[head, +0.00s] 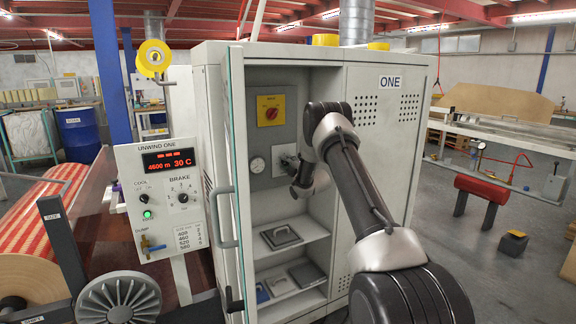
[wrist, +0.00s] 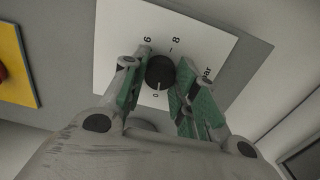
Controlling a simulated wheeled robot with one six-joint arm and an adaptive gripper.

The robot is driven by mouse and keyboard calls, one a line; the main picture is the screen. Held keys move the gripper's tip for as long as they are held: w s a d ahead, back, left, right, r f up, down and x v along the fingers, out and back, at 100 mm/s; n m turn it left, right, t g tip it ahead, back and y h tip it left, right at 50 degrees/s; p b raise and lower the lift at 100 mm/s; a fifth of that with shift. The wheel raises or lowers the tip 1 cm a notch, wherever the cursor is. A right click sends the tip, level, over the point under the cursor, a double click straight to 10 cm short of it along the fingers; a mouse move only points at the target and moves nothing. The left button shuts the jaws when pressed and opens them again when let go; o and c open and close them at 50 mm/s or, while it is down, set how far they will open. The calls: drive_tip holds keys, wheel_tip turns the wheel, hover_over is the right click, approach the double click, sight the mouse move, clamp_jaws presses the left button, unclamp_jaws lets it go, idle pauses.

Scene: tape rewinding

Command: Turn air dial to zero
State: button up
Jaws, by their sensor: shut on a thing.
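The air dial is a small black round knob (wrist: 160,71) on a white plate (wrist: 205,25) marked 0, 6, 8 and "bar" in the wrist view. A short white mark on its lower edge points at the 0. My gripper (wrist: 161,78) is shut on the knob, with one green-padded finger on each side. In the head view my gripper (head: 290,164) is inside the open cabinet, at the plate (head: 272,187). It hides the knob there.
The cabinet (head: 213,120) has a glass door (head: 238,160) open at the left. Shelves with flat grey pieces (head: 281,237) lie below. The "UNWIND ONE" panel (head: 160,200) stands left.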

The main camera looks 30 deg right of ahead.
drive_tip(key=shift+f, duration=0.15)
drive_tip(key=o, duration=1)
drive_tip(key=shift+o, duration=0.2)
drive_tip(key=s, duration=1.2)
drive_tip(key=shift+d, duration=0.2)
